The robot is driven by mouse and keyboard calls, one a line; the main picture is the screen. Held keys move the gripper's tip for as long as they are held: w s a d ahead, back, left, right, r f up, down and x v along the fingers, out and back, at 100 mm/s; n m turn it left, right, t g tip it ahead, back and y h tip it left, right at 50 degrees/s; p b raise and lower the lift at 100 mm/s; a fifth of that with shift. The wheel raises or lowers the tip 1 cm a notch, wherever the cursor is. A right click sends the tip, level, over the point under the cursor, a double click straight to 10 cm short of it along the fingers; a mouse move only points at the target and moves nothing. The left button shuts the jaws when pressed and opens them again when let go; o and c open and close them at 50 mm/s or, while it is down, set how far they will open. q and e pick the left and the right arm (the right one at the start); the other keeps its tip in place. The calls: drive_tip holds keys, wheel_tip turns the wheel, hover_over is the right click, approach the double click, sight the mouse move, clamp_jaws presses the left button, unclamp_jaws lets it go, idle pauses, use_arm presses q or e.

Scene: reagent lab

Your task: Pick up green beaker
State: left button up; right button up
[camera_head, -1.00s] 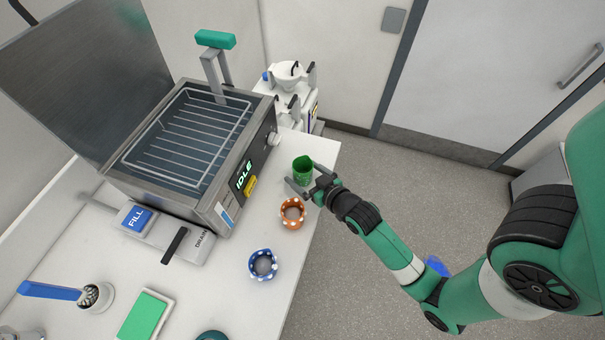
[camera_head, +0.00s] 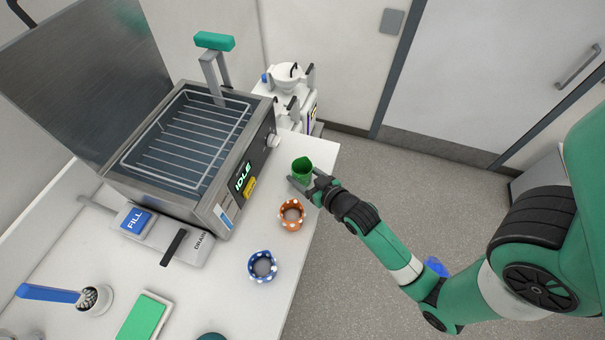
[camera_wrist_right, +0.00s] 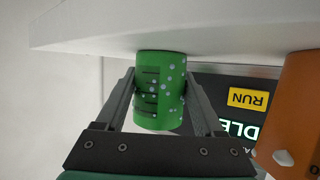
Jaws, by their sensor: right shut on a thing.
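The green beaker (camera_head: 302,167) stands near the right edge of the white bench in the head view. In the right wrist view the green beaker (camera_wrist_right: 160,90), with pale dots and dark marks, is between the two fingers. My right gripper (camera_head: 304,183) is shut on it, the fingers on either side of its wall; it also shows in the right wrist view (camera_wrist_right: 160,100). The beaker looks to be at bench level; I cannot tell any small gap under it. My left gripper is not in view.
An orange beaker (camera_head: 291,216) and a blue beaker (camera_head: 262,266) stand nearer on the bench (camera_head: 222,290). The metal water bath (camera_head: 232,170) with a wire rack is left of the green beaker. A white balance-like device (camera_head: 290,75) stands behind. Floor lies right of the bench.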

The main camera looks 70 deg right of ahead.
sight(296, 164)
wheel_tip(296, 164, up, 3)
drive_tip(key=shift+r+p, duration=0.2)
drive_tip(key=shift+p, duration=0.65)
drive_tip(key=s+a+r+p, duration=0.2)
drive_tip(key=s+r+p, duration=0.3)
drive_tip(key=s+r, duration=0.4)
drive_tip(key=shift+s+a+r, duration=0.3)
drive_tip(key=shift+s+a, duration=0.1)
drive_tip(key=shift+s, duration=1.95)
drive_tip(key=w+a+f+n+t+y, duration=0.2)
drive_tip(key=w+a+n+y, duration=0.5)
drive_tip(key=w+a, duration=1)
wheel_tip(296, 164, up, 16)
drive_tip(key=s+p, duration=0.2)
drive_tip(key=p, duration=2.2)
drive_tip(key=shift+r+m, duration=0.15)
drive_tip(key=shift+m, duration=0.15)
